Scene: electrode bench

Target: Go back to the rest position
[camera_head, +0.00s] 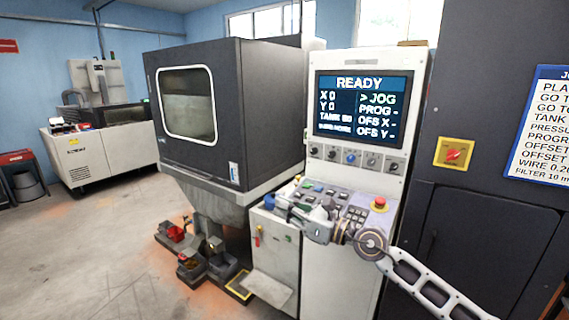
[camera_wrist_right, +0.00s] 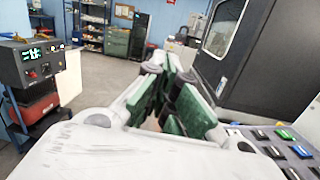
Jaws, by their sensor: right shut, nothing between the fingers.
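My right arm comes in from the lower right in the head view and reaches across the front of the machine's control console. My right gripper (camera_head: 278,205) is at the left end of the sloped key panel (camera_head: 350,204), shut and empty. In the right wrist view its green-sided fingers (camera_wrist_right: 163,68) point away with their tips together, beside colored keys at the lower right. I cannot tell whether it touches the panel. My left gripper is not in view.
The console screen (camera_head: 362,106) reads READY and JOG. A red emergency button (camera_head: 379,203) sits close to my right wrist. The dark machine enclosure (camera_head: 250,110) stands behind the gripper. Boxes and small parts lie on the floor below. Open floor (camera_head: 90,250) extends left.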

